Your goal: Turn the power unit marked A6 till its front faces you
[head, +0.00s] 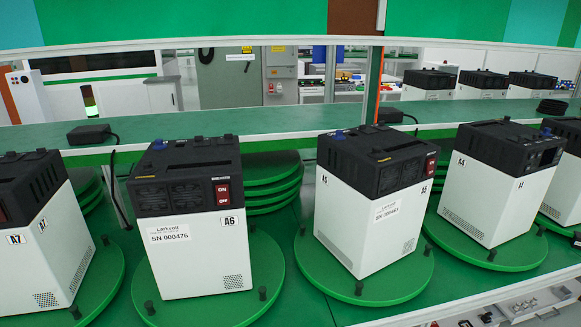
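The power unit marked A6 (190,265) stands upright on a round green turntable (271,262), left of the middle in the head view. It has a white body and a black top section. The side toward me is nearly square to me and carries dark socket-like panels, a red ON/OFF switch, a plate reading SN 000476, an A6 tag and a small vent grid. No display shows on this side. Its far side is hidden. A blue knob sits on its top at the back left. Neither of my grippers is in view.
Unit A5 (350,225) stands close on the right, turned at an angle, with A4 (490,195) beyond it. Unit A7 (55,250) is on the left. Short dark pegs rise from the turntables. A green shelf (240,125) runs behind, carrying small black boxes.

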